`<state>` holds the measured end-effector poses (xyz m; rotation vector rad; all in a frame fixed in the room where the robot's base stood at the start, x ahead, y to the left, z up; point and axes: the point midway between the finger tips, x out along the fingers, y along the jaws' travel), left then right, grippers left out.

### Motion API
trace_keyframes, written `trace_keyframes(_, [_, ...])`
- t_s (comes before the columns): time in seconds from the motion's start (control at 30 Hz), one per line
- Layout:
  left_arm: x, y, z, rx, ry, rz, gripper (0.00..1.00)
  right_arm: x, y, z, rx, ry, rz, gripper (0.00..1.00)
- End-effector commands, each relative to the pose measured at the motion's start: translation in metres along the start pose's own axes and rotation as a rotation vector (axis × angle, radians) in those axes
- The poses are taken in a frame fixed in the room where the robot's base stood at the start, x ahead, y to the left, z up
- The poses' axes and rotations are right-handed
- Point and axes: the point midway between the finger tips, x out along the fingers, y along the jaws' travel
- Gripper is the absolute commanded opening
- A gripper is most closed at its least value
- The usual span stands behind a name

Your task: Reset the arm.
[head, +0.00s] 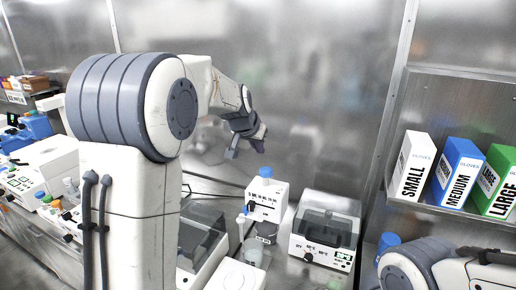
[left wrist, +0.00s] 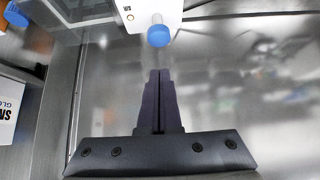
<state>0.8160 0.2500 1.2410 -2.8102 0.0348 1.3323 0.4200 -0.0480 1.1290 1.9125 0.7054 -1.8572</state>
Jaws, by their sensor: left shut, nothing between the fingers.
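My left arm stands large in the head view, and its gripper (head: 232,153) is raised in front of the metal back wall. In the left wrist view the two dark fingers of the left gripper (left wrist: 160,74) lie together, shut and empty. They touch nothing that I can see. Part of my right arm (head: 408,268) shows at the lower right of the head view; its gripper is outside the picture.
A white device with a blue cap (head: 265,173) stands below the left gripper; the blue cap (left wrist: 158,36) also shows in the left wrist view. A lidded white machine (head: 325,232) is to its right. Glove boxes (head: 458,172) sit on a right-hand shelf.

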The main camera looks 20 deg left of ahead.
Motion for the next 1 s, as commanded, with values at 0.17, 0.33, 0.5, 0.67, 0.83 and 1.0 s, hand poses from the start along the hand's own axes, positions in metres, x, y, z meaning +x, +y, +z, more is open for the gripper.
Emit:
trace_keyframes(0.17, [0.0,0.0,0.0,0.0,0.0,0.0,0.0,0.0,0.0,0.0,0.0,0.0,0.0,0.5])
trace_keyframes(0.33, [0.0,0.0,0.0,0.0,0.0,0.0,0.0,0.0,0.0,0.0,0.0,0.0,0.0,0.5])
trace_keyframes(0.5, [-0.006,0.034,0.015,0.03,-0.035,0.041,0.0,0.0,0.0,0.0,0.0,0.0,0.0,0.5])
trace_keyframes(0.67, [-0.029,0.118,0.071,0.115,-0.149,0.146,0.0,0.0,0.0,0.0,0.0,0.0,0.0,0.5])
trace_keyframes(0.83, [-0.073,0.196,0.168,0.245,-0.314,0.249,0.0,0.0,0.0,0.0,0.0,0.0,0.0,0.5])
trace_keyframes(1.0, [-0.121,0.229,0.273,0.391,-0.478,0.303,0.0,0.0,0.0,0.0,0.0,0.0,0.0,0.5])
